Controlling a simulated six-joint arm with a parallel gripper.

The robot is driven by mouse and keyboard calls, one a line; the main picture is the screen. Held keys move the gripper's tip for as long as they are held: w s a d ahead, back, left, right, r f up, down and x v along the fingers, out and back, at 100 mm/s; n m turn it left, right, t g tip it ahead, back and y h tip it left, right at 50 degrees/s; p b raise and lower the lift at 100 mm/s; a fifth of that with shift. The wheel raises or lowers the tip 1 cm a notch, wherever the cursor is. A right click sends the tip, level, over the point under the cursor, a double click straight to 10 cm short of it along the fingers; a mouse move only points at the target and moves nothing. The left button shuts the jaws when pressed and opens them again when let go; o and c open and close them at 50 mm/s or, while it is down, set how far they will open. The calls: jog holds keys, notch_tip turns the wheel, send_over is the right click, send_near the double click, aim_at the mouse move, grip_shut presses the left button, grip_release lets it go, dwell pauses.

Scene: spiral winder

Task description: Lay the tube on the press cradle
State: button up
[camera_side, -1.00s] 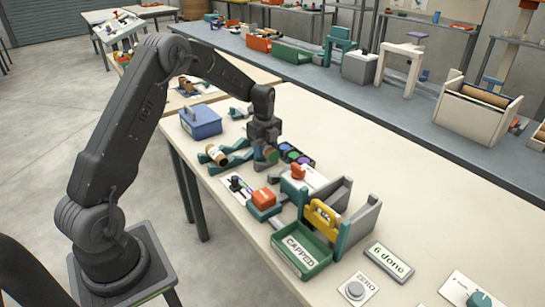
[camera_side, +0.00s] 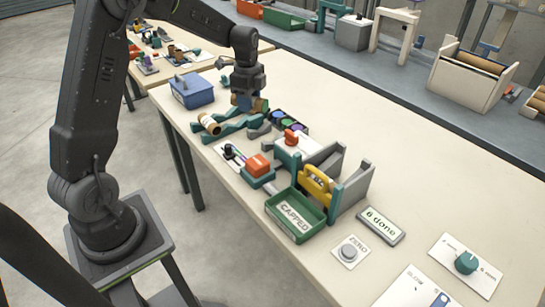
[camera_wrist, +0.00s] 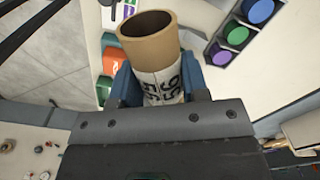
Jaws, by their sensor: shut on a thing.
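My gripper (camera_side: 244,102) is shut on a brown cardboard tube (camera_wrist: 150,52). The wrist view shows the tube's open end and its white label with black print, between the blue fingers. In the side view the gripper hangs over the far end of a teal notched rack (camera_side: 236,124), and the held tube is mostly hidden. Another tube (camera_side: 208,122) lies on the near end of that rack. A press-like fixture with a yellow handle (camera_side: 317,184) stands between grey and teal walls at the table's middle. I cannot tell which part is the press cradle.
A dark tray of coloured caps (camera_side: 289,122) sits right of the rack. A blue box (camera_side: 191,91) stands behind it to the left.

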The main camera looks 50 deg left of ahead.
jog(key=d+r+n, duration=0.3)
jog(key=d+n, duration=0.6)
jog(key=d, duration=0.5)
jog(key=a+n, duration=0.3)
jog(key=a, duration=0.1)
jog(key=a+f+n, duration=0.1)
jog(key=a+n, duration=0.2)
jog(key=n, duration=0.1)
jog(key=a+n, duration=0.4)
jog(key=shift+w+a+f, duration=0.1)
jog(key=shift+a+f, duration=0.25)
jog(key=s+a+f+n, duration=0.2)
jog(key=s+a+n, duration=0.1)
jog(key=a+n, duration=0.7)
jog(key=shift+n, duration=0.3)
jog(key=w+d+f, duration=0.2)
jog(key=w, duration=0.1)
jog(key=w+d+f, duration=0.2)
jog(key=w+f, duration=0.1)
jog(key=w+d+f, duration=0.2)
jog(key=w+d, duration=0.1)
jog(key=shift+d+f, duration=0.1)
jog(key=shift+f, duration=2)
jog(key=shift+f, duration=0.2)
jog(key=shift+f, duration=0.35)
